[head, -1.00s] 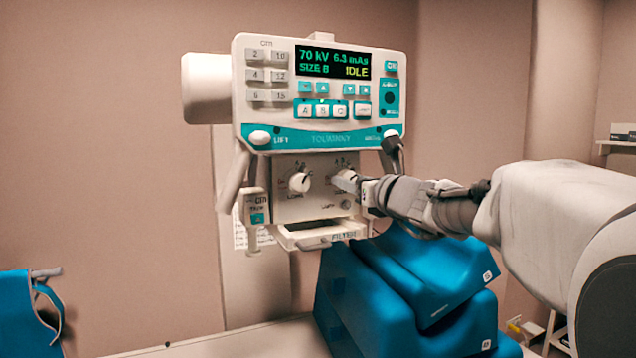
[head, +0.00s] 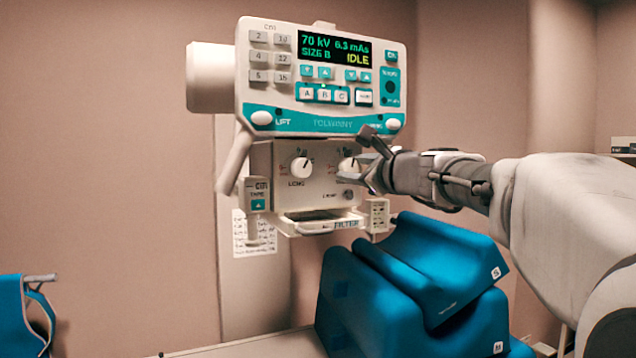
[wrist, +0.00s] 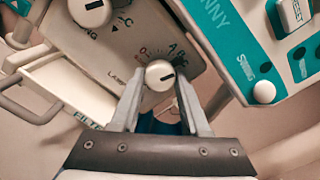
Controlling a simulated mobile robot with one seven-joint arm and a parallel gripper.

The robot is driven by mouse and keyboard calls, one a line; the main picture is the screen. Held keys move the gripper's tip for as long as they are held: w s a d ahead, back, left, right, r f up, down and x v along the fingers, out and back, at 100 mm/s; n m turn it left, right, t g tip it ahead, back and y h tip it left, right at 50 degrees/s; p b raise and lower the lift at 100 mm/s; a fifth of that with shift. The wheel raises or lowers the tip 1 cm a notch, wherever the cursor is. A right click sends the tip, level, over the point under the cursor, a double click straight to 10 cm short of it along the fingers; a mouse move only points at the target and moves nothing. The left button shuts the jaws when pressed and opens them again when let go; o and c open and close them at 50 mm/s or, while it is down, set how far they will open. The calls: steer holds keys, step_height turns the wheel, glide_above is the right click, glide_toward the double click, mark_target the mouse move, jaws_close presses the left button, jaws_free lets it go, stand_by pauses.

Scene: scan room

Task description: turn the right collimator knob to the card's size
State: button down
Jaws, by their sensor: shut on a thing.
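The right collimator knob (wrist: 158,76) is round and pale with a dark mark, on the grey panel under the console. In the wrist view my two fingers (wrist: 160,92) stand on either side of it, shut on it. Letters of its scale show above the knob; I cannot tell which one its mark meets. In the head view my gripper (head: 354,175) reaches the right knob (head: 347,163) from the right and partly covers it. The left knob (head: 301,167) is free. The console screen (head: 335,50) reads SIZE B and IDLE. A printed white sheet (head: 241,242) hangs on the wall; its text is unreadable.
The filter tray (head: 308,226) juts out below the knobs. Handles flank the console, one dark-stemmed lever (head: 372,138) close above my gripper. Blue cushions (head: 415,280) are stacked below my arm.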

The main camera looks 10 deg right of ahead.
steer(key=shift+n+b, duration=0.7)
steer(key=shift+n, duration=0.3)
steer(key=shift+c, duration=1.9)
jaws_free()
steer(key=b+v, duration=0.1)
steer(key=v, duration=1.6)
steer(key=shift+s, duration=0.2)
